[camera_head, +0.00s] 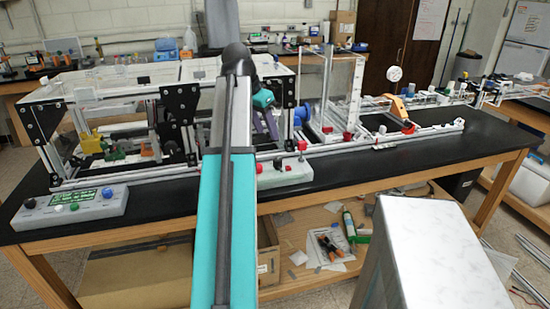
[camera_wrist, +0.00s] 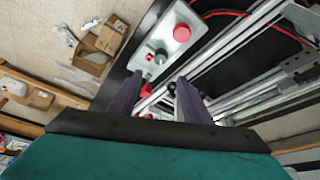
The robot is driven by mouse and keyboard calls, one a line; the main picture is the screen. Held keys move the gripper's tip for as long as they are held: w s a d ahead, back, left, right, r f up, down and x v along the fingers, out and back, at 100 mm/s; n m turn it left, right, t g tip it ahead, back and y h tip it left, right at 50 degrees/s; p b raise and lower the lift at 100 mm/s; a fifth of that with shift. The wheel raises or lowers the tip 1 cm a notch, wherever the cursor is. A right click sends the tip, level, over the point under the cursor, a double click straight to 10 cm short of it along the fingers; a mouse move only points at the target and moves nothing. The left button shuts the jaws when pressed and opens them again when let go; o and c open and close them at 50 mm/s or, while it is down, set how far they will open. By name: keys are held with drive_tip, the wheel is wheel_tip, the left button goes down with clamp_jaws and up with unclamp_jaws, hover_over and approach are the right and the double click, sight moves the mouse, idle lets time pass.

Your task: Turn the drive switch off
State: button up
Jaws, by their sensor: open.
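A pale control box (camera_head: 290,178) sits at the front edge of the black bench, right of my arm. In the wrist view the box shows a large red button (camera_wrist: 181,33) and a dark round knob (camera_wrist: 160,57), beyond the fingertips. My gripper (camera_wrist: 158,82) is open and empty, its dark fingers pointing toward the box. Part of the box is hidden behind the fingers.
A second control box (camera_head: 70,208) with a green display and coloured buttons sits at the bench's left end. The aluminium extrusion frame (camera_head: 190,75) runs closely behind both boxes. The bench front between them is mostly clear. A lower shelf holds loose items.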

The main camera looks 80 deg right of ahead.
sight(278, 159)
drive_tip(key=shift+f, duration=0.1)
drive_tip(key=shift+p+x, duration=0.75)
drive_tip(key=shift+x, duration=6.05)
drive_tip(key=shift+a, duration=0.1)
drive_tip(key=c, duration=1)
